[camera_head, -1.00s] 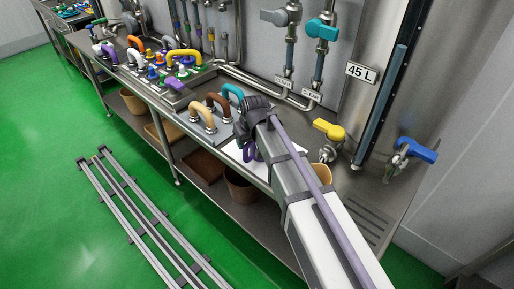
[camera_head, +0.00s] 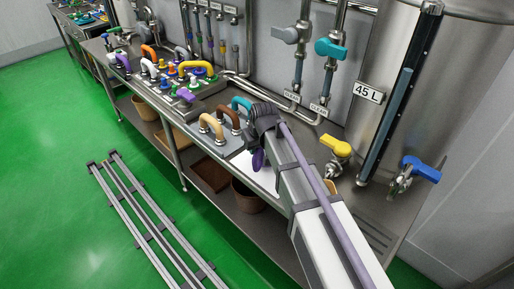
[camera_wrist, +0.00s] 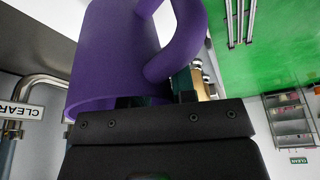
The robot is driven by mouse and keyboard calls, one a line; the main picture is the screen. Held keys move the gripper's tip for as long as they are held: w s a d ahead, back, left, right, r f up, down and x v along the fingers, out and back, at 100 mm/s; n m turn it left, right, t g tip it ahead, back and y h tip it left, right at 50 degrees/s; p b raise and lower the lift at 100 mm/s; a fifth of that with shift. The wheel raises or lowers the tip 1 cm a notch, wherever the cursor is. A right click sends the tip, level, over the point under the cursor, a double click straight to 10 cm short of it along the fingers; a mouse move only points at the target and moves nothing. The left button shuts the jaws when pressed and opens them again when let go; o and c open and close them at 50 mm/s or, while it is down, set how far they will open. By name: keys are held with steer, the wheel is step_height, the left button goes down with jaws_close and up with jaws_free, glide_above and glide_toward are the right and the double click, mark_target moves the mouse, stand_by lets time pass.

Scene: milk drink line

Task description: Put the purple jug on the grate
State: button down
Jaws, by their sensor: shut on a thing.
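The purple jug (camera_wrist: 108,52) fills the upper left of the wrist view, its handle (camera_wrist: 182,42) curving to the right. My gripper (camera_wrist: 160,92) is shut on it; the exact contact is partly hidden. In the head view only a small purple part of the jug (camera_head: 258,160) shows below my gripper (camera_head: 262,118), over or beside a white sheet on the bench. The rest is hidden behind my arm. A slotted grate (camera_head: 377,238) shows on the bench at the lower right, partly covered by my arm. The jug is apart from it.
Brown (camera_head: 229,117), tan (camera_head: 211,128) and teal (camera_head: 242,104) handled items stand left of my gripper. A yellow-handled valve (camera_head: 336,145) and a blue-handled valve (camera_head: 421,170) jut out near the grate. A steel tank (camera_head: 455,80) stands behind.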

step_height(320, 180, up, 7)
steer(key=p, duration=0.5)
steer(key=shift+f, duration=0.2)
